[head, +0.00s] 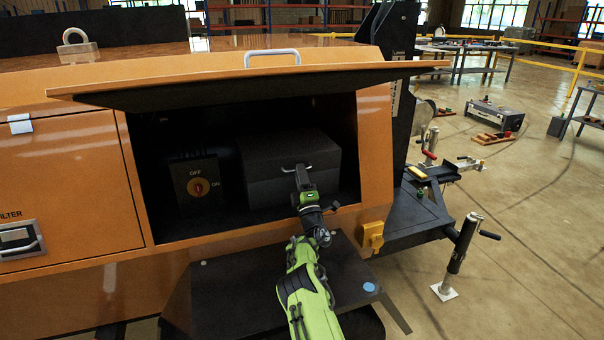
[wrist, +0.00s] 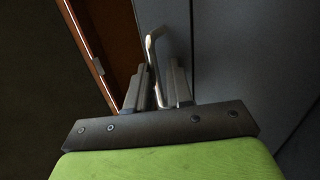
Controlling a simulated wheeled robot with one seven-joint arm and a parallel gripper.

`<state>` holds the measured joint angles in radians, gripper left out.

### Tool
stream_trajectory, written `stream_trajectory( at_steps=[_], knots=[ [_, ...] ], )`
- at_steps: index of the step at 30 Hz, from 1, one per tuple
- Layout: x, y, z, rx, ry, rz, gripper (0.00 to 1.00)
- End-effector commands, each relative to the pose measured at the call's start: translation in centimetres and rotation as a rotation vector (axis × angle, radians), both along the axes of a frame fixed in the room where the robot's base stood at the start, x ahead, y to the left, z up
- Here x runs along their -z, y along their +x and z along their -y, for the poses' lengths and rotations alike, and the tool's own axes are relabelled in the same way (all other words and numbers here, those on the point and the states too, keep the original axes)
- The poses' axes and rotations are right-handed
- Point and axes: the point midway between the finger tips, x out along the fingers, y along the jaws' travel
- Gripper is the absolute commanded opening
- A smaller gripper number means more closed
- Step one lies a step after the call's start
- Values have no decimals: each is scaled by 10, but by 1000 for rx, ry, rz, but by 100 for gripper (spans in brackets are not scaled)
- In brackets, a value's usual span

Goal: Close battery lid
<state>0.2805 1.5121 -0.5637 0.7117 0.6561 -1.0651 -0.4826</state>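A long orange lid (head: 330,82) is raised over an open compartment in the orange cabinet, with a pale handle (head: 272,56) on its upper face. Inside sits a dark grey box (head: 290,160) with a metal handle (head: 290,168) on its front; that handle also shows in the wrist view (wrist: 152,58). My gripper (head: 299,176) is at the front of this box, away from the raised lid. In the wrist view, the fingers (wrist: 158,88) are close together on both sides of the box handle. Their exact contact is hard to see.
A switch box (head: 198,186) marked OFF and ON stands left of the grey box. The compartment's side wall (head: 374,150) is close on the right. A dark step (head: 250,290) lies below my arm. Open floor (head: 530,260) stretches to the right.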

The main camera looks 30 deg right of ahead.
Motion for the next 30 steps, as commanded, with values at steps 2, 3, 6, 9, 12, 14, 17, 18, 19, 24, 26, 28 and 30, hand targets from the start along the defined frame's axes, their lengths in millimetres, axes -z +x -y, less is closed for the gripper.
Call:
stream_trajectory(
  at_steps=[2, 3, 6, 9, 12, 14, 17, 18, 19, 24, 26, 28, 30],
  knots=[
    [17, 2, -1, -3, 20, -26, 21],
    [17, 2, 0, -3, 20, -26, 21],
    [17, 2, 0, -3, 21, -25, 21],
    [18, -4, -1, -1, 24, -21, 21],
    [22, -17, -5, 0, 21, -17, 21],
    [27, -29, -8, 3, 19, -13, 21],
    [32, -46, -14, 1, 11, -6, 21],
    [34, -52, -14, 5, 9, 1, 21],
    [35, -55, -15, 5, 8, 4, 21],
    [39, -64, -20, 3, 0, 5, 21],
    [39, -65, -21, 1, -1, 5, 21],
    [39, -65, -21, 1, -2, 6, 21],
    [39, -65, -21, 1, -2, 7, 21]
  ],
)
